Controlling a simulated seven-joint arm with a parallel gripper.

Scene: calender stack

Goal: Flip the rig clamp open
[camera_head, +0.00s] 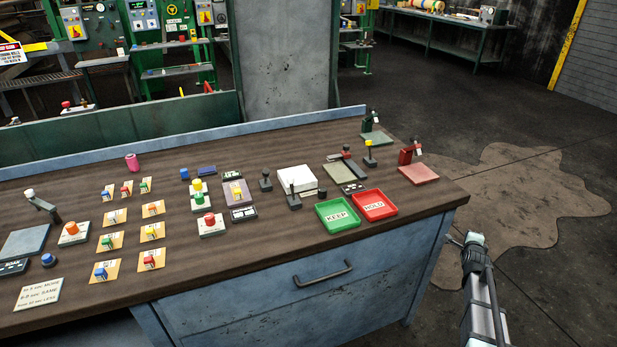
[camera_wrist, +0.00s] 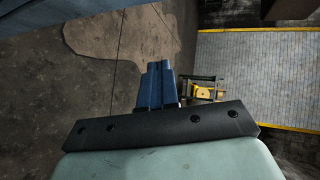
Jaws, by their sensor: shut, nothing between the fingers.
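No label marks the rig clamp, so I cannot tell for sure which fixture it is. Candidates at the bench's right end in the head view are a dark lever fixture (camera_head: 350,161) over an olive plate (camera_head: 340,174), a red bracket with plate (camera_head: 418,174) and a green plate with a dark upright (camera_head: 377,138). Another lever (camera_head: 42,203) stands at the far left by a grey-blue plate (camera_head: 24,241). My gripper (camera_wrist: 156,68) shows in the wrist view, blue fingers together and empty, over the floor. No clamp shows there.
Green KEEP (camera_head: 337,225) and red HOLD (camera_head: 374,216) trays sit near the bench's front right edge. A white box (camera_head: 296,180), small levers, buttons and several coloured blocks on cards fill the bench. Part of my arm is off the bench's right end, above open floor.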

